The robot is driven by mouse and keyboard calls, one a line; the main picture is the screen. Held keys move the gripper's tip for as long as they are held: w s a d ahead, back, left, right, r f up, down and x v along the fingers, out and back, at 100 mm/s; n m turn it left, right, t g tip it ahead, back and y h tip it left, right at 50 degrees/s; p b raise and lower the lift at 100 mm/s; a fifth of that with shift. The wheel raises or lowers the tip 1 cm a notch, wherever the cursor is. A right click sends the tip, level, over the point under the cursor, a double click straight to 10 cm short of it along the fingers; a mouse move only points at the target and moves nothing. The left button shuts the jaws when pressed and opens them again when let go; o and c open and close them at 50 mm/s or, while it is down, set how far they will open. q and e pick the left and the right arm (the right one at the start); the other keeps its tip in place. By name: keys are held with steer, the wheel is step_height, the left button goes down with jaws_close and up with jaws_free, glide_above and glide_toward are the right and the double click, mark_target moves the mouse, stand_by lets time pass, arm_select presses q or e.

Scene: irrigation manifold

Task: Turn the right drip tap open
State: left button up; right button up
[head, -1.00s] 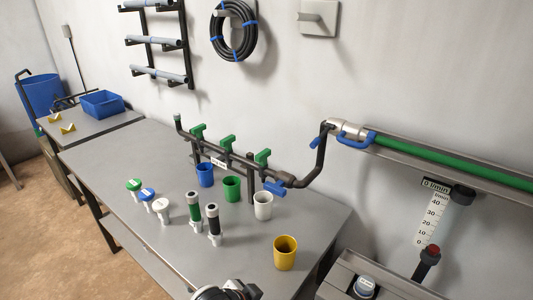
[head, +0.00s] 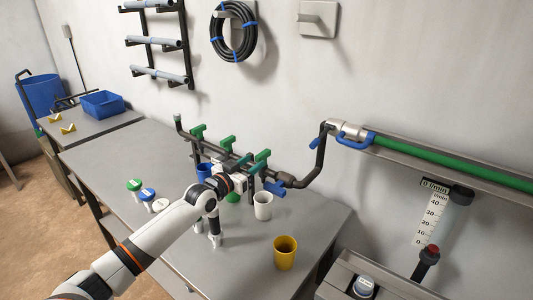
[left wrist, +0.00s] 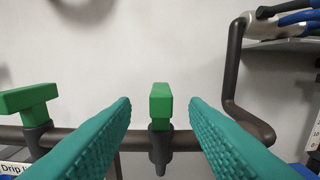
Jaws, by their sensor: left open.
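The right drip tap (head: 263,155) is the green handle nearest the pipe's bend on the dark manifold pipe (head: 300,183). In the left wrist view the tap's green handle (left wrist: 160,104) stands upright in the middle, seen narrow. My left gripper (head: 252,165) is open at the manifold. In the left wrist view its teal fingers (left wrist: 160,112) lie one on each side of the handle, with a visible gap on both sides. I cannot tell how deep the handle sits between them. The middle drip tap (head: 227,143) and left drip tap (head: 198,131) also show. My right gripper is not in view.
A blue valve handle (head: 275,187) sits just right of the tap. The flow meter (head: 435,215) has a sign reading 0 l/min.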

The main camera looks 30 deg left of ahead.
mark_target(267, 153)
arm_select(q)
steer(key=w, duration=0.7)
steer(key=shift+w+d, duration=0.35)
steer(key=shift+w, duration=0.05)
jaws_close()
